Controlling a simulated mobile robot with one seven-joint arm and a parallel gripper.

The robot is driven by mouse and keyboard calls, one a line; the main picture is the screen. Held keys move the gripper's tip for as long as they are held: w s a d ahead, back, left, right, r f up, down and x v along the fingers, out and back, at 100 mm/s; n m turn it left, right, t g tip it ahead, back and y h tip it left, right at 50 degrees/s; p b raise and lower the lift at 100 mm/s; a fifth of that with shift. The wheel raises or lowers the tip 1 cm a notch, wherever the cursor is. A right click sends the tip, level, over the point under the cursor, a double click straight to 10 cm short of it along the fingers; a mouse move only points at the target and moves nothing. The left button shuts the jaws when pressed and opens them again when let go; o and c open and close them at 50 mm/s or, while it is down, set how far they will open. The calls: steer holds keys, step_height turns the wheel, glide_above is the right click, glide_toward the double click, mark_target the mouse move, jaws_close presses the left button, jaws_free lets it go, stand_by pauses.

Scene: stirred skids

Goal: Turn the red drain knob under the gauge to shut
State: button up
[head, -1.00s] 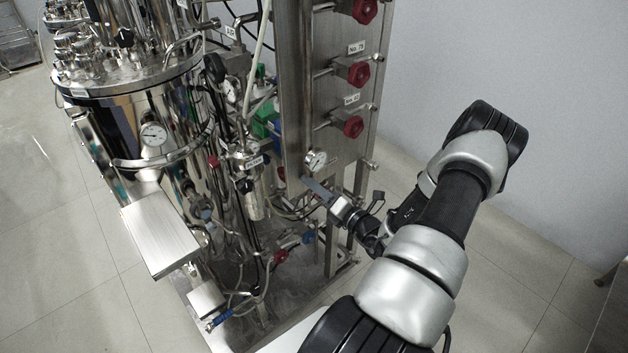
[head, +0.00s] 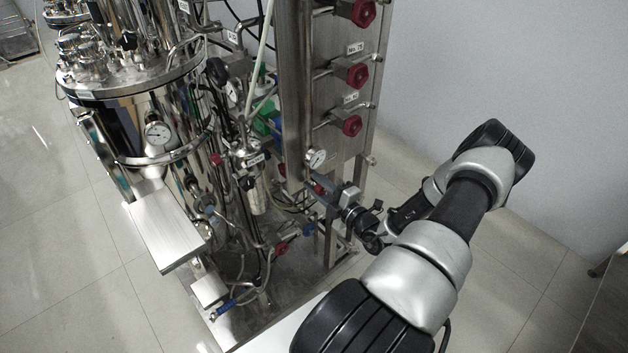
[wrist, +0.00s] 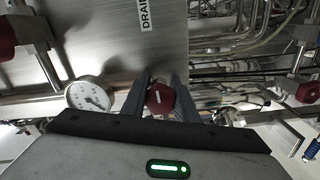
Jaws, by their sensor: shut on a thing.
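The red drain knob (wrist: 160,98) sits between my two fingers in the wrist view, with a pale mark on its face. A "DRAIN" label (wrist: 146,14) is on the steel panel above it. My gripper (wrist: 161,92) is shut on the knob. In the head view my gripper (head: 318,190) reaches the panel's lower edge, and a bit of the red knob (head: 319,188) shows at its fingertips. The round white gauge (head: 316,158) is just above it; the gauge also shows left of my fingers in the wrist view (wrist: 89,95).
Several red valve knobs (head: 352,126) stick out from the steel panel (head: 292,90) above. Pipes and hoses crowd the space left of my gripper. A steel vessel (head: 125,115) stands further left. Open floor (head: 500,310) lies to the right.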

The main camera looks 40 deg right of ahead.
steer(key=shift+f+m, duration=0.1)
steer(key=shift+m, duration=0.5)
steer(key=o, duration=1.1)
steer(key=s, duration=0.5)
steer(key=s+d, duration=0.1)
steer(key=s, duration=1.1)
steer(key=shift+s+d, duration=0.2)
steer(key=shift+s, duration=0.05)
